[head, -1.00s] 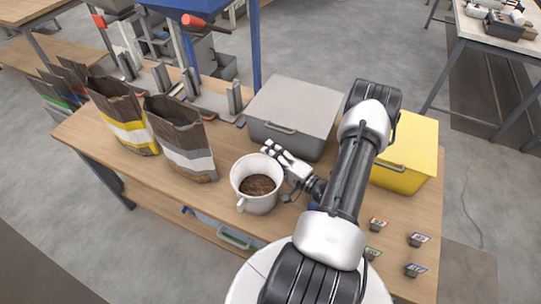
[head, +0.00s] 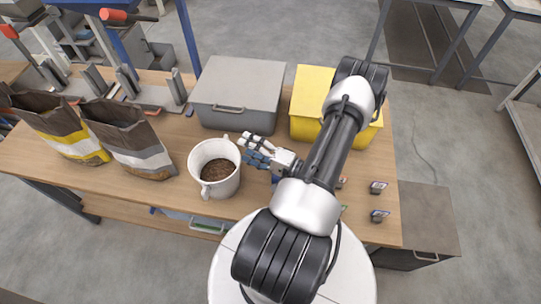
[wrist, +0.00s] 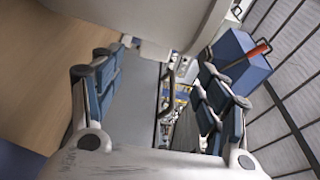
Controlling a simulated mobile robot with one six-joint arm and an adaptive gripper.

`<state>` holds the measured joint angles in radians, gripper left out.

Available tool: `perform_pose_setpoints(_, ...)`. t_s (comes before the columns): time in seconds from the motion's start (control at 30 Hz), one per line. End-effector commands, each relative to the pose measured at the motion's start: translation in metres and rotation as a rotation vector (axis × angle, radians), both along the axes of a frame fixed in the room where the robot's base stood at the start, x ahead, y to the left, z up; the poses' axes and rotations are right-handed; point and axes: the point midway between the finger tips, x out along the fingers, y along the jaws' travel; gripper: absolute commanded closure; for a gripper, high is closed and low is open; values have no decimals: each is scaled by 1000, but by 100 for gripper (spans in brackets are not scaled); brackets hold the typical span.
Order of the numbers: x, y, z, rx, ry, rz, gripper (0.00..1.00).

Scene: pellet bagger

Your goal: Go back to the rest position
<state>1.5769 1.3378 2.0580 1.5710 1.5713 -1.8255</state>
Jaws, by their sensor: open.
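My gripper (head: 257,148) is over the wooden table (head: 262,206), just right of a white bucket (head: 197,178) with brown pellets in it. In the wrist view my gripper (wrist: 160,90) shows its two blue-padded fingers spread apart with nothing held between them. A pale curved surface fills the top of the wrist view; it looks like the bucket's wall, but I cannot be sure. In the head view my arm crosses in front of part of the table and the yellow box. I cannot tell whether a fingertip touches the bucket.
A grey lidded box (head: 238,92) and a yellow box (head: 310,92) stand behind my gripper. Two open brown bags, one yellow-striped (head: 72,147) and one grey-striped (head: 143,156), stand left of the bucket. Small labelled blocks (head: 378,187) sit at the right front.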

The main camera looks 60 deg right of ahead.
Motion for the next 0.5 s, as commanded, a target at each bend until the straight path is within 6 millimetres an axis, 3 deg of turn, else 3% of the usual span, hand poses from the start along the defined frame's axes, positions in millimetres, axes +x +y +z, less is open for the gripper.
perform_pose_setpoints(0.03,-15,-2,1,0,1,-8,32)
perform_pose_setpoints(0.2,-51,-1,0,1,1,-6,32)
perform_pose_setpoints(0.5,-82,0,0,1,0,0,32)
